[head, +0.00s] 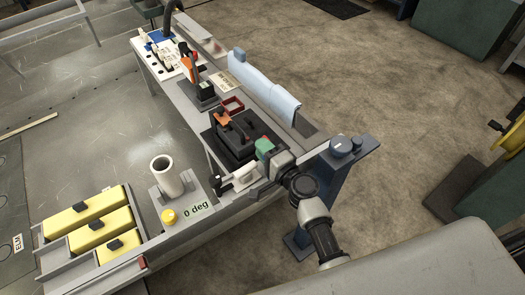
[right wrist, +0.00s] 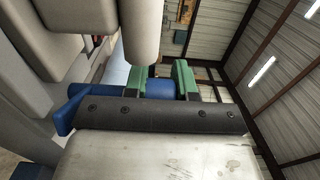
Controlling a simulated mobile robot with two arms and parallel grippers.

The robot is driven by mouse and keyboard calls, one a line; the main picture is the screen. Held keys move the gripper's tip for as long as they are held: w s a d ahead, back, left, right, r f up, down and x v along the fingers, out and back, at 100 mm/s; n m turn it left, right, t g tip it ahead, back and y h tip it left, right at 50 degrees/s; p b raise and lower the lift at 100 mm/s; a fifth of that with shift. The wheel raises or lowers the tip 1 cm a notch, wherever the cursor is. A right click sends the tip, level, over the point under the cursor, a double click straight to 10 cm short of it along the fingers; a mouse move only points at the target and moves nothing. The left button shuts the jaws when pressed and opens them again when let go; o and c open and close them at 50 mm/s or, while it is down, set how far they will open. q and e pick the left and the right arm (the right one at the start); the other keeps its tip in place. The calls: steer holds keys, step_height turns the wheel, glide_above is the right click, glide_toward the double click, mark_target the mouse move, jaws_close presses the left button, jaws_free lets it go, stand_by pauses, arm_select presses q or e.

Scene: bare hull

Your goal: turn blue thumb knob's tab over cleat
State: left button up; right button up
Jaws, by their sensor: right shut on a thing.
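My right gripper (head: 264,149), with green fingers, is at the rail beside the black block in the head view. In the right wrist view its fingers (right wrist: 163,80) are shut on a blue piece, which I take to be the blue thumb knob (right wrist: 158,90). A blue part (right wrist: 66,116) sticks out at the left beyond the dark bar; I cannot tell for sure whether it is the tab. In the head view the knob is hidden by the gripper. I cannot make out the cleat in either view. My left gripper is not in view.
A black block (head: 240,138) with an orange part stands beside the gripper. A white pipe (head: 165,175), yellow blocks (head: 97,222) and a "0 deg" label (head: 199,210) lie to the left. A blue-grey stand (head: 347,160) is close on the right.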

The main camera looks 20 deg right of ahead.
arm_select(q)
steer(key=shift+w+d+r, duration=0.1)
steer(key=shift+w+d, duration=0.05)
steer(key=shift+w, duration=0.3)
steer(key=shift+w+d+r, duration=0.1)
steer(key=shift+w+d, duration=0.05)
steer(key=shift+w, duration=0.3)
arm_select(e)
steer(key=shift+d+m+t+h, duration=0.1)
steer(key=shift+m+t+h, duration=0.2)
steer(key=shift+m+h, duration=0.6)
steer(key=shift+h, duration=0.3)
steer(key=o, duration=0.9)
steer(key=shift+s+d+f, duration=0.1)
steer(key=shift+s, duration=0.2)
steer(key=v, duration=0.3)
steer(key=shift+b, duration=0.4)
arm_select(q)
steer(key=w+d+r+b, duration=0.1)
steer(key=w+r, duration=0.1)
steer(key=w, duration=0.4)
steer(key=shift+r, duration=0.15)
arm_select(e)
steer(key=shift+v, duration=3.55)
